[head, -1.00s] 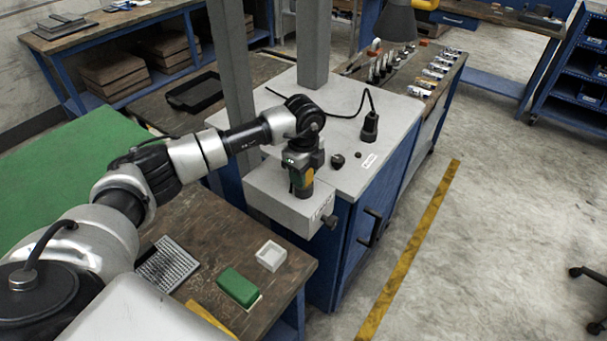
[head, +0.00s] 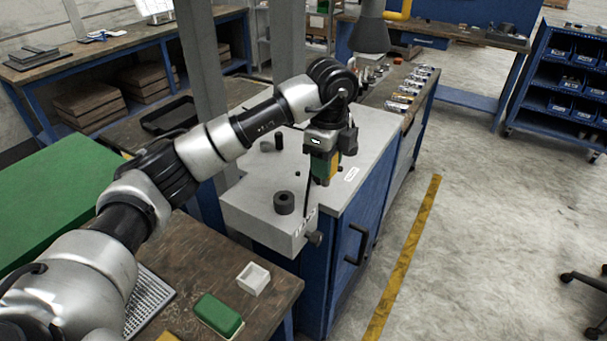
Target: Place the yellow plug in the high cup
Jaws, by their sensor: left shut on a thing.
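My left gripper (head: 325,176) is above the grey cabinet top, left of a white label. It is shut, with green and yellow showing at its jaws. The yellow part (head: 334,164) looks like the plug, but the jaws cover most of it and I cannot tell its full shape. A black ring-shaped cup (head: 284,203) with an open hole stands on the grey front block, down and left of the gripper and apart from it. Which cup is the high one, I cannot tell. My right gripper is not in view.
Two small black cylinders (head: 279,141) stand on the grey top (head: 375,133) behind my arm. A thin dark line hangs beside the gripper. A green box (head: 218,315) and a white tray (head: 254,278) lie on the wooden bench.

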